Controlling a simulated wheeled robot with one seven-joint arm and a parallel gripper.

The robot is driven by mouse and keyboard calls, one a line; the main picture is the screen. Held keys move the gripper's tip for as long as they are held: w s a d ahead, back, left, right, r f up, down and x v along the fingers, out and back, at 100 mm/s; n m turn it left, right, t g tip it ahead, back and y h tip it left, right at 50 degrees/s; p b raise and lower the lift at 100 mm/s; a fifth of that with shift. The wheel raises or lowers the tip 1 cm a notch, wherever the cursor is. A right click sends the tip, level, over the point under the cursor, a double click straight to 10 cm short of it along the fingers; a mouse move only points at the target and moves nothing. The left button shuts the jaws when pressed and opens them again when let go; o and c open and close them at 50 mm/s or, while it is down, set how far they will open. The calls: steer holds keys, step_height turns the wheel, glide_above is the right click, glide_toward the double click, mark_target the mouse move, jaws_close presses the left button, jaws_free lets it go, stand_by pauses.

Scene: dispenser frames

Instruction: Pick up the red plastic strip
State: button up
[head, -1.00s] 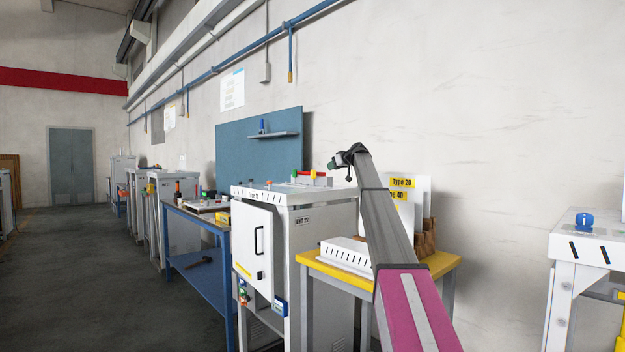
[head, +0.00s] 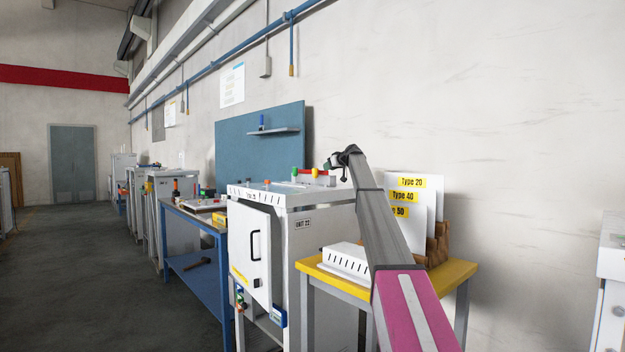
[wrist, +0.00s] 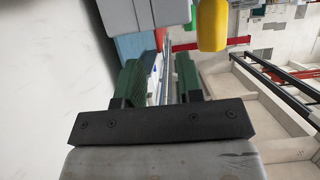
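No loose red plastic strip shows clearly. A small red piece (head: 321,181) stands on top of the white cabinet (head: 260,196), beside green, yellow and orange knobs; I cannot tell whether it is the strip. My gripper (head: 331,165) is in the air above and just right of that piece. In the wrist view my gripper (wrist: 161,78) has two green finger pads held apart, with nothing between them. A yellow knob (wrist: 212,25) and a grey block show just beyond the fingers. A red band (wrist: 212,43) behind them looks like far background.
A yellow-edged table (head: 455,271) right of the cabinet carries a white slotted box (head: 346,262) and label cards (head: 411,200) in a wooden holder. A blue workbench (head: 197,262) stands left of the cabinet. The wall is close behind; the floor (head: 110,275) at left is clear.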

steer(key=x, duration=0.5)
steer(key=shift+a+r, duration=0.1)
steer(key=shift+a, duration=0.05)
jaws_close()
steer(key=shift+s, duration=0.1)
steer(key=shift+r, duration=0.1)
